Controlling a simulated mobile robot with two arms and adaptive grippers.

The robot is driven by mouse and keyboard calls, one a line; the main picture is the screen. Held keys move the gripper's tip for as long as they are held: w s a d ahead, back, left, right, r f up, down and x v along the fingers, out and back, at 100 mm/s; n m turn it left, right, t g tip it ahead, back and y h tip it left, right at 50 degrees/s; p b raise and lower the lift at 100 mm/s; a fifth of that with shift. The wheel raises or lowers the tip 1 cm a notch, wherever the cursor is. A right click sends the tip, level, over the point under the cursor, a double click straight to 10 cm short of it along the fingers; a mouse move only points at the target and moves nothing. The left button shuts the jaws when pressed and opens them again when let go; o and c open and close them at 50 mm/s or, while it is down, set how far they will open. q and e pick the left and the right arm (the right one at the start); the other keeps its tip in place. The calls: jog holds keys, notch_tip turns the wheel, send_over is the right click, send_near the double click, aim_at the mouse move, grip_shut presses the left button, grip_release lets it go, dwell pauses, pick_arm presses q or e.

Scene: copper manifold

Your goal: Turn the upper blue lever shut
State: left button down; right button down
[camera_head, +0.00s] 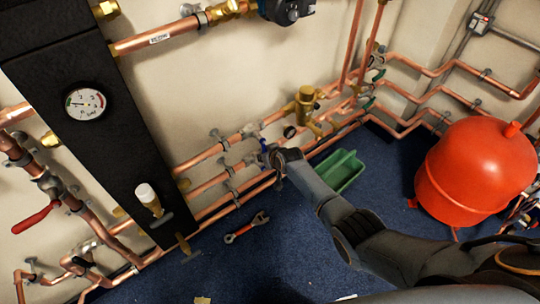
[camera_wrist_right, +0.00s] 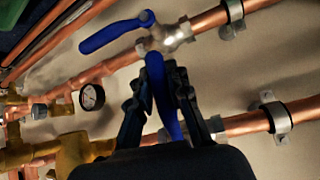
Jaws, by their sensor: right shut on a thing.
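My right gripper (camera_head: 268,155) is at the copper pipes on the wall, its arm coming in from the lower right. In the right wrist view my right gripper (camera_wrist_right: 165,75) is shut on the upper blue lever (camera_wrist_right: 165,98), which lies between the fingers and points across its pipe. A bit of this lever shows in the head view (camera_head: 263,143). Its valve body is mostly hidden behind the gripper. The other blue lever (camera_wrist_right: 112,34) is apart from the fingers and lies roughly along its own pipe. My left gripper is not in view.
A brass valve (camera_head: 305,106) and a small gauge (camera_head: 289,132) sit right of the gripper. A green tray (camera_head: 340,170) and a wrench (camera_head: 246,228) lie on the blue floor. A red tank (camera_head: 480,170) stands at the right. A black panel (camera_head: 95,150) is at the left.

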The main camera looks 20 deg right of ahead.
jog(key=shift+s+a, duration=0.1)
jog(key=shift+a, duration=0.2)
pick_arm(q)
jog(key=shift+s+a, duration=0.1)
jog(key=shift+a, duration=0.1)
pick_arm(e)
jog(key=c, duration=1.3)
grip_release()
jog(key=shift+s+d+r, duration=0.1)
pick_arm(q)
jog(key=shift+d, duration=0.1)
pick_arm(e)
jog(key=v, duration=1.1)
jog(key=shift+s+r, duration=0.2)
jog(key=shift+r, duration=0.1)
